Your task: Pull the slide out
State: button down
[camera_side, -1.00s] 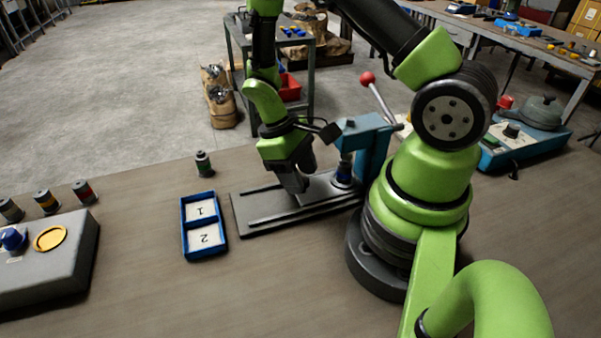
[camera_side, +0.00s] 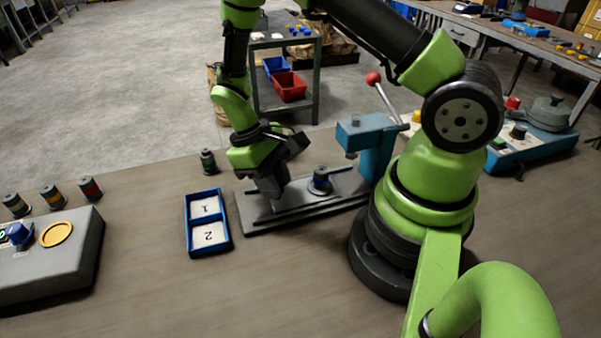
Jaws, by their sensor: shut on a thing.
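The slide is a grey plate on a long grey rail base (camera_side: 262,224) on the bench. A small dark spool-like part with a blue band (camera_side: 320,180) stands upright on the slide, left of the blue press (camera_side: 372,145) and clear of its head. My gripper (camera_side: 272,196) is down at the left part of the rail base, shut on the slide's left end. The jaws hide the exact spot they hold. The press has a lever with a red knob (camera_side: 373,78), which points up and to the left.
A blue tray (camera_side: 190,240) with compartments marked 1 and 2 lies left of the rail. A green-banded spool (camera_side: 208,161) stands behind it. A grey box (camera_side: 85,268) with a yellow disc and several spools are at far left. A teal machine (camera_side: 530,145) stands at right.

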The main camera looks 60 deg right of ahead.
jog(key=w+a, duration=0.4)
jog(key=c, duration=0.9)
grip_release()
jog(key=shift+c, duration=0.2)
jog(key=v, duration=1)
jog(key=shift+r, duration=0.1)
